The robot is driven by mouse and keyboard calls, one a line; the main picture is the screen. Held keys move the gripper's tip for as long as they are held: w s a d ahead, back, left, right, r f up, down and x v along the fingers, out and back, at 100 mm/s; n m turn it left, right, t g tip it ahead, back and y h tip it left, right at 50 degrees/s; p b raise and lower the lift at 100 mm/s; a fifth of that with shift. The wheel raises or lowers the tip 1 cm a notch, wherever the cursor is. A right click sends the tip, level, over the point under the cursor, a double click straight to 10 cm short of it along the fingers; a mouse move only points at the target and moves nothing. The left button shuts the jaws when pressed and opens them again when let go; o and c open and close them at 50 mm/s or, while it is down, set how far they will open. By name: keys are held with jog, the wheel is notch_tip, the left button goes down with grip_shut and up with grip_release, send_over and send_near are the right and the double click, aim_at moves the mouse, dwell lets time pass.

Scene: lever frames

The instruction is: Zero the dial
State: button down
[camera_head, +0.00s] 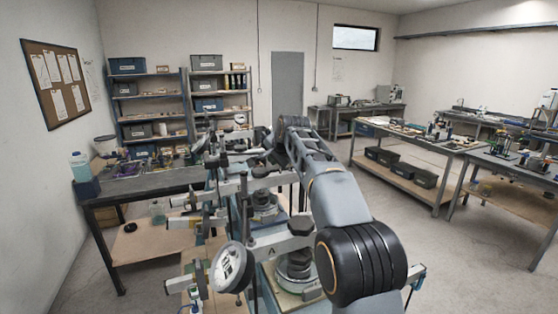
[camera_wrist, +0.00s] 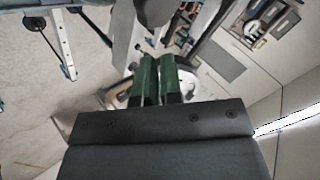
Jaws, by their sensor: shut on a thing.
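A large dial (camera_head: 232,267) with a white face and dark markings is on the nearest lever frame (camera_head: 275,244), tilted. A smaller dial (camera_head: 240,119) shows farther back, its reading too small to tell. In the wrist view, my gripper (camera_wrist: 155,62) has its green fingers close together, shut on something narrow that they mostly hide. A round white thing (camera_wrist: 207,86), perhaps a dial face, is partly hidden just right of the fingers. In the head view my arm reaches away over the frames, and I cannot make out the fingertips there.
Several lever frames stand in a row with arms and weights close around my arm. A dark bench (camera_head: 150,183) is at the left with a blue bottle (camera_head: 80,166). Shelves (camera_head: 150,105) stand behind. Benches with tools are at the right, with open floor before them.

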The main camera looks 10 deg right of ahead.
jog(key=shift+w+a+r, duration=0.25)
jog(key=shift+w+a, duration=0.35)
jog(key=shift+a, duration=0.1)
jog(key=shift+w+r, duration=0.25)
jog(key=shift+a+f, duration=0.15)
jog(key=shift+a, duration=0.1)
dwell(0.7)
jog(key=shift+a+v, duration=0.2)
jog(key=shift+v, duration=2.75)
jog(key=shift+w+d, duration=0.1)
jog(key=shift+w, duration=0.05)
